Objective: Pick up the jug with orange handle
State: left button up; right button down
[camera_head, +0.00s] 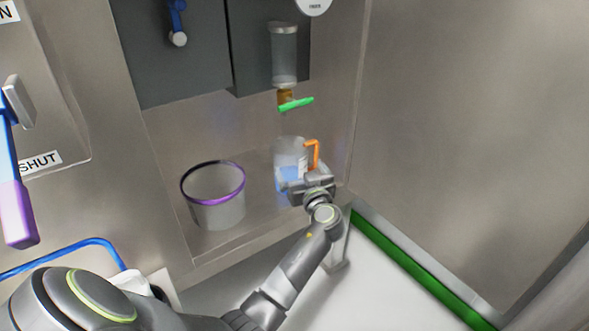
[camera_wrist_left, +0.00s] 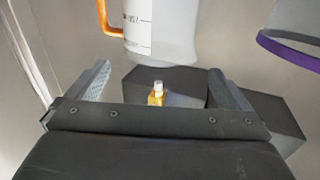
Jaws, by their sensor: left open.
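The clear jug (camera_head: 289,152) with the orange handle (camera_head: 313,153) stands in the recess, with blue showing in its lower part. Its handle is on its right in the head view. In the left wrist view the jug (camera_wrist_left: 160,30) shows at the top, partly cut off, with the handle (camera_wrist_left: 106,18) at its left. My left gripper (camera_head: 306,184) is in front of the jug's lower right side, hiding part of it. In the left wrist view its fingers (camera_wrist_left: 160,82) are spread with the jug beyond them; contact cannot be told. My right gripper is not in view.
A bucket with a purple rim (camera_head: 214,196) stands left of the jug. A sight glass (camera_head: 284,55) and a valve with a green lever (camera_head: 296,104) hang above the jug. A metal wall (camera_head: 450,130) closes the right side.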

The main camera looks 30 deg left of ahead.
aim_at(297, 164)
pick_arm(q)
jog(key=b+x, duration=0.1)
jog(key=x, duration=0.8)
jog(key=shift+w, duration=0.2)
jog(key=c, duration=1.1)
jog(key=shift+c, duration=1.2)
